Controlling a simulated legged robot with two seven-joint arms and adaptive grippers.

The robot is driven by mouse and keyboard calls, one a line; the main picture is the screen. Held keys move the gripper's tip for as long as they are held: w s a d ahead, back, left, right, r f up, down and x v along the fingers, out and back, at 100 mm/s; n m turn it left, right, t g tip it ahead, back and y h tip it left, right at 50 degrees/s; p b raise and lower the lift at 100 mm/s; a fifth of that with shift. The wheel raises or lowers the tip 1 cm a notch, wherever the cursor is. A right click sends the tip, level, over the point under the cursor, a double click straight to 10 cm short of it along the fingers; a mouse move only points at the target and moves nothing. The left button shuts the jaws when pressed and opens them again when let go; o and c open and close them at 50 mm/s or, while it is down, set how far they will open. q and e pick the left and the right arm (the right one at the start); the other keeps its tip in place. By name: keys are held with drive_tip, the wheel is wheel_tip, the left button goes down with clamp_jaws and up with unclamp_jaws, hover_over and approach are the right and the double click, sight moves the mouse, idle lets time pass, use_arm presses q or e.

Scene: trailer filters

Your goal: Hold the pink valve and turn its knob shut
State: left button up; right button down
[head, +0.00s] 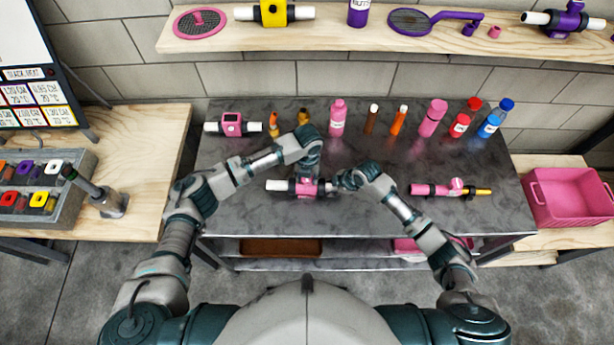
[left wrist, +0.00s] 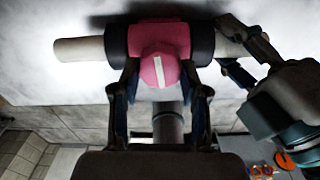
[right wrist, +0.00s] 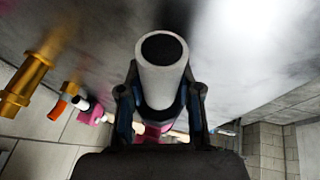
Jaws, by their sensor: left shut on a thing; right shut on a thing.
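The pink valve (head: 304,187) lies on the dark metal table, its white pipe running left to right with black collars. My left gripper (left wrist: 160,80) is shut on the knob, one finger on each side. My right gripper (right wrist: 161,90) is shut around the right white pipe end (right wrist: 163,84), whose dark bore faces that camera. In the head view my left gripper (head: 308,168) hides part of the knob.
Another pink valve (head: 232,124) stands behind left, and a pink-and-yellow part (head: 451,189) lies to the right. Several bottles, including a pink one (head: 337,118), line the table's back. A pink crate (head: 568,198) is at right. A wooden shelf (head: 340,40) hangs behind.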

use_arm(q)
drive_tip(key=shift+s+d+m, duration=0.15)
drive_tip(key=shift+d+m, duration=0.35)
use_arm(e)
drive_tip(key=shift+s+a, duration=0.2)
drive_tip(key=shift+a, duration=0.25)
use_arm(q)
drive_tip(key=o, duration=1.1)
drive_tip(key=shift+o, duration=0.2)
drive_tip(key=shift+a, duration=0.1)
use_arm(e)
drive_tip(key=shift+w+d, duration=0.15)
drive_tip(key=shift+d, duration=0.1)
drive_tip(key=shift+d, duration=0.15)
use_arm(q)
wheel_tip(320, 180, up, 12)
drive_tip(key=shift+w, duration=0.2)
drive_tip(key=shift+f, duration=0.1)
use_arm(e)
drive_tip(key=c, duration=0.7)
unclamp_jaws()
